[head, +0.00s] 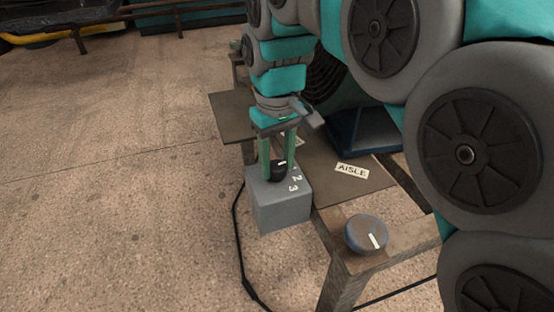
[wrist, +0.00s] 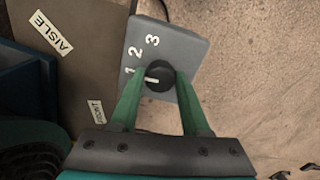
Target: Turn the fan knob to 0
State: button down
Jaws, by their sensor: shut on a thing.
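A grey box (head: 281,211) with a black knob (head: 278,174) on its top stands at the corner of the rack. White numerals 2 and 3 show beside the knob in the head view. In the wrist view the black knob (wrist: 160,80) has a white pointer line aimed left, close to the 1 and slightly below it. The 2 and 3 curve up and right from there; no 0 is visible. My gripper (head: 277,170) comes down from above, its green fingers shut on the knob's two sides; it also shows in the wrist view (wrist: 160,76).
A blue-grey dial (head: 366,234) with a white mark sits on the rack's wooden corner. A brown board (head: 335,188) carries an AISLE label (head: 352,171). A blue bin (head: 365,135) and a dark round fan grille (head: 325,78) stand behind. A black cable (head: 237,235) runs down left. Open floor lies left.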

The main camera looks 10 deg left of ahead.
aim_at(276, 165)
jog(key=n+p, duration=0.1)
jog(key=n, duration=0.4)
jog(key=shift+n, duration=0.3)
jog(key=n+p, duration=0.1)
jog(key=n, duration=0.4)
jog(key=shift+p, duration=0.3)
jog(key=shift+n, duration=0.4)
jog(key=shift+c, duration=1.8)
grip_release()
jog(key=shift+r, duration=3.9)
jog(key=shift+s, duration=0.1)
